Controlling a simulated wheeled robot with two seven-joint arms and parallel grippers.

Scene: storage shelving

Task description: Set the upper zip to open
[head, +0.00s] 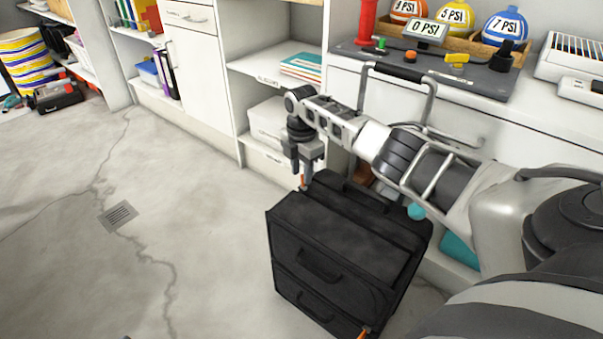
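A black fabric bag (325,265) stands upright on the floor below my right arm, with two handles on its front. An orange pull (303,181) shows at the bag's upper back left corner, just under my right gripper. A second orange pull (364,332) shows at the lower front right edge. My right gripper (302,172) points down with its fingers at the upper pull; whether they are closed on it is too small to tell. The zip lines are hard to make out on the dark fabric. My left gripper is not in view.
White shelving with boxes (268,122) and books (301,66) stands behind the bag. A counter with a dark panel (435,70) and coloured PSI balls (455,14) is at the upper right.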

